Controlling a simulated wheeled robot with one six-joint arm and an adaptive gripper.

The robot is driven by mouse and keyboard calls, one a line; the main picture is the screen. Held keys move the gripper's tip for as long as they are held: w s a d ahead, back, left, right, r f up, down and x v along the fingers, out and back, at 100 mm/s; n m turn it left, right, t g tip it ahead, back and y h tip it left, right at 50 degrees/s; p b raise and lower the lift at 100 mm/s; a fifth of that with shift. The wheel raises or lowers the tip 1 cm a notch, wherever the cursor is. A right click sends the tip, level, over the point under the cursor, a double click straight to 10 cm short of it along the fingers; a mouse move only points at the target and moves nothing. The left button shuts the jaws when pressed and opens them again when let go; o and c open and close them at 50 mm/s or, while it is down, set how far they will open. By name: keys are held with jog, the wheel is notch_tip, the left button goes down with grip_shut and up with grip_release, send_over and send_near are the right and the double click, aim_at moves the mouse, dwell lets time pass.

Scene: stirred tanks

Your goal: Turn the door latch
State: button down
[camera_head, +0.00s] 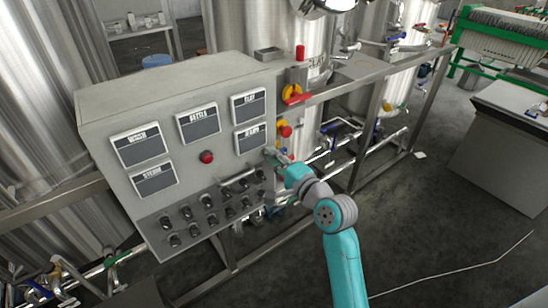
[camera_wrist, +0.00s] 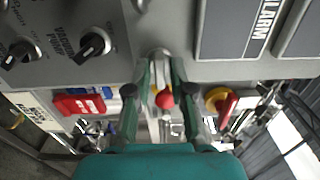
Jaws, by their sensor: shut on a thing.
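The grey control cabinet (camera_head: 110,115) stands at the left in the head view, its panel tilted in the picture. My gripper (camera_head: 270,153) is at the right edge of its front, just below the small displays. In the wrist view, my gripper (camera_wrist: 161,62) is shut on a small silver latch (camera_wrist: 159,52) at the cabinet's edge. Most of the latch is hidden between the fingers. In the head view it is too small and covered to make out. The cabinet door looks closed.
Black knobs (camera_wrist: 92,47) lie beside the latch, and a red button (camera_head: 207,157) sits on the panel. Red-yellow switches (camera_head: 292,94) and a red knob (camera_wrist: 165,100) are close to my gripper.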

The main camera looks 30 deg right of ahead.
jog(key=c, duration=1.2)
grip_release()
jog(key=shift+c, duration=0.2)
jog(key=shift+s, duration=0.1)
jog(key=s, duration=1.1)
jog(key=shift+s+d, duration=0.25)
jog(key=shift+s, duration=0.15)
jog(key=s+a+f+n+g+h, duration=0.3)
jog(key=s+a+f+n, duration=0.35)
jog(key=s+f, duration=0.65)
jog(key=s+a+n+y, duration=0.1)
jog(key=s+a+n, duration=0.3)
jog(key=s, duration=0.6)
jog(key=s+a+f+n+y, duration=0.1)
jog(key=s+a+n, duration=0.3)
jog(key=s+n, duration=0.3)
jog(key=s, duration=0.2)
jog(key=shift+s+a+f, duration=0.15)
jog(key=shift+s+f, duration=0.15)
jog(key=shift+s, duration=0.1)
